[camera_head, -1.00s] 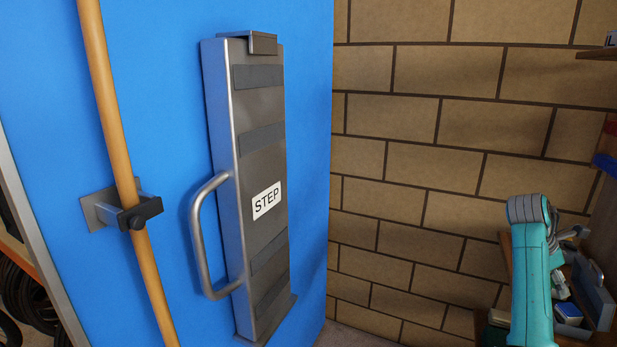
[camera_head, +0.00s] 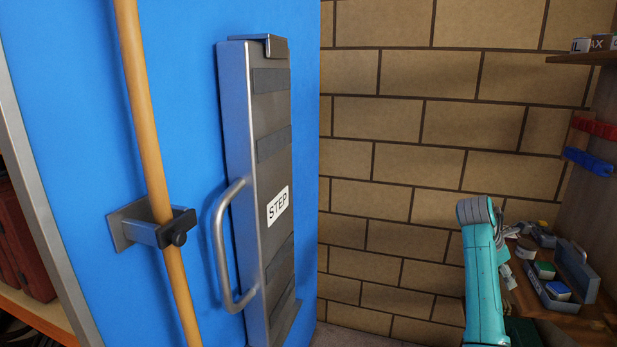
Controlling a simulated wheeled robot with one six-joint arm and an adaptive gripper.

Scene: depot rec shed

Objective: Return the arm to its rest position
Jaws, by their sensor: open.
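Part of my teal arm (camera_head: 484,275), with a grey rounded end cap, stands upright at the lower right in the head view. It is in front of the brick wall and the left part of a cluttered shelf. My gripper does not show, so its place relative to other things cannot be seen.
A grey folded step (camera_head: 268,190) with a handle hangs on a blue panel (camera_head: 75,120). A wooden pole (camera_head: 146,110) sits in a clamp (camera_head: 150,228). A tray (camera_head: 557,298) with small boxes lies on the right shelf.

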